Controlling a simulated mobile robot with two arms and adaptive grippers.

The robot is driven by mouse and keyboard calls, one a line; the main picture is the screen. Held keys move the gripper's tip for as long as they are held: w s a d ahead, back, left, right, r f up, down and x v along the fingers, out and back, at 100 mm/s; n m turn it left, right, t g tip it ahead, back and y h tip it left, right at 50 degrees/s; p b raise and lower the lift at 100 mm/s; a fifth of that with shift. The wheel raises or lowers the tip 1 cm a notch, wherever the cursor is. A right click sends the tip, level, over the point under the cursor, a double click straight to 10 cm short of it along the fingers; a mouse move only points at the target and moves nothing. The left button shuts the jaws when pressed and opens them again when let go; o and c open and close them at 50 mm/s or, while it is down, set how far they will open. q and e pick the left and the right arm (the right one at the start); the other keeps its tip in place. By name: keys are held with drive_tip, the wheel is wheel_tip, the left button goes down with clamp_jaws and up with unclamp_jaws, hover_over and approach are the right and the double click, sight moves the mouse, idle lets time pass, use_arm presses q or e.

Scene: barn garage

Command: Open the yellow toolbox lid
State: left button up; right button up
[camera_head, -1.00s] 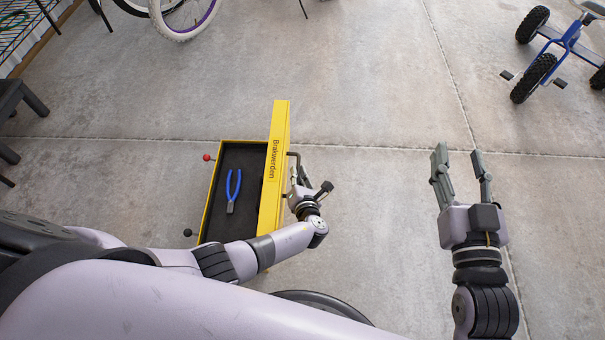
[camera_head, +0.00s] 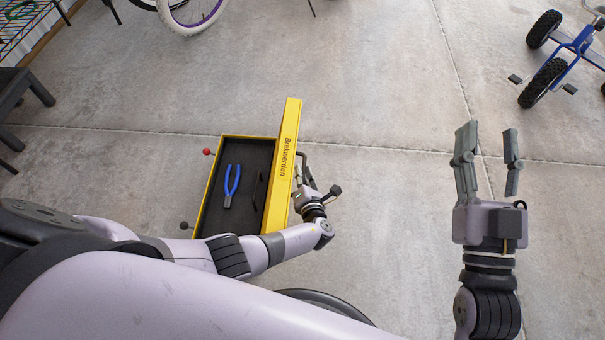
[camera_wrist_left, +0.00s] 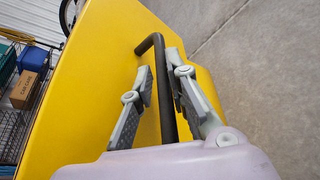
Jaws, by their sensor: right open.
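The yellow toolbox (camera_head: 205,195) stands on the floor with its yellow lid (camera_head: 283,165) raised, its narrow edge lettered "Brakwerden". Inside the dark tray lie blue pliers (camera_head: 231,186) and a thin dark item (camera_head: 258,190). My left gripper (camera_head: 304,178) is at the lid's outer side, by the dark handle. In the left wrist view the handle (camera_wrist_left: 168,95) passes between my left gripper's fingers (camera_wrist_left: 158,62) in front of the yellow lid face; I cannot tell whether they grip it. My right gripper (camera_head: 488,130) is open and empty, over bare floor to the right.
A red knob (camera_head: 207,152) and a dark knob (camera_head: 185,226) stick out on the toolbox's left. A dark stool (camera_head: 25,95) stands at the left, a bicycle wheel (camera_head: 190,15) at the top, a blue tricycle (camera_head: 560,60) at the top right. The floor between is clear.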

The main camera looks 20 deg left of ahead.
use_arm(q)
drive_tip(key=o, duration=0.3)
drive_tip(key=shift+a, duration=0.1)
drive_tip(key=shift+s, duration=0.1)
drive_tip(key=v, duration=1.2)
idle(0.4)
